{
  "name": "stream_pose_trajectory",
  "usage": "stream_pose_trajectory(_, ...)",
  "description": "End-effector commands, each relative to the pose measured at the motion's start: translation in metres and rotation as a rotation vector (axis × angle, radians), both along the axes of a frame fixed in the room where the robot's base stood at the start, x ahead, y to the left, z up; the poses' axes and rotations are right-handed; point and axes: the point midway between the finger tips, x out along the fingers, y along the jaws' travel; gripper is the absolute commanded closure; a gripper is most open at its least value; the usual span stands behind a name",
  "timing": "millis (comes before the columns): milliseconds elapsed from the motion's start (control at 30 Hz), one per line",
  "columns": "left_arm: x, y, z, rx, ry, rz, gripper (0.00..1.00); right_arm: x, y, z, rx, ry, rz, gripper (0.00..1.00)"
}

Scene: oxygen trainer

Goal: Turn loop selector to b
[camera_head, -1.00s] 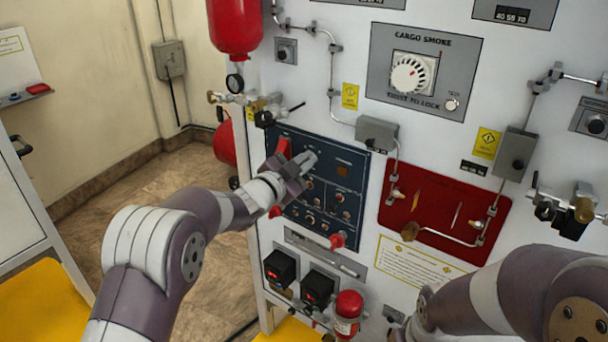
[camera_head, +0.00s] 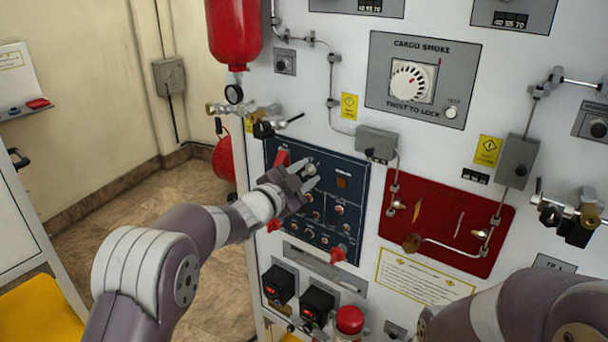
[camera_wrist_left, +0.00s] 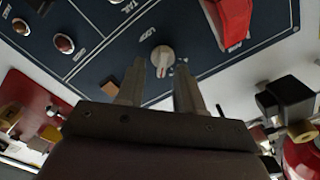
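The loop selector is a small pale round knob (camera_wrist_left: 162,58) on the dark blue panel (camera_wrist_left: 205,60), beside a "LOOP" label in the left wrist view. A small darker mark shows on its lower edge there; letters around it are too small to read. In the head view the knob (camera_head: 309,169) shows at the panel's upper part. My left gripper (camera_head: 308,176) is at the knob. In the left wrist view its two fingers (camera_wrist_left: 160,84) are apart, with the knob centred just beyond the gap; contact cannot be told. My right gripper is out of view; only my right arm shows.
A red guard (camera_wrist_left: 232,20) stands out from the panel close to the knob, also seen in the head view (camera_head: 283,157). Red knobs (camera_head: 337,254) project lower on the panel. A valve with a black lever (camera_head: 264,129) sits just above the panel.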

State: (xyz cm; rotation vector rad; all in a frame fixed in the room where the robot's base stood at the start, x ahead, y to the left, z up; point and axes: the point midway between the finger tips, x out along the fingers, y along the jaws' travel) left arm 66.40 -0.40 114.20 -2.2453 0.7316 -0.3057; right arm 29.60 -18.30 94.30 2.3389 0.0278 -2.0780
Motion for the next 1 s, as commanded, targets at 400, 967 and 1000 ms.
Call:
stream_pose_trajectory(400,-0.014,0.012,0.0,-0.002,-0.002,0.003,0.64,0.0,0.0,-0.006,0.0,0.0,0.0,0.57)
stream_pose_trajectory(967,-0.103,0.075,0.0,0.0,-0.001,0.001,0.64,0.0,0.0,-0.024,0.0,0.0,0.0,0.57)
stream_pose_trajectory(1000,-0.104,0.075,0.001,-0.001,-0.001,0.0,0.64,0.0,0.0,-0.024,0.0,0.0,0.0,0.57)
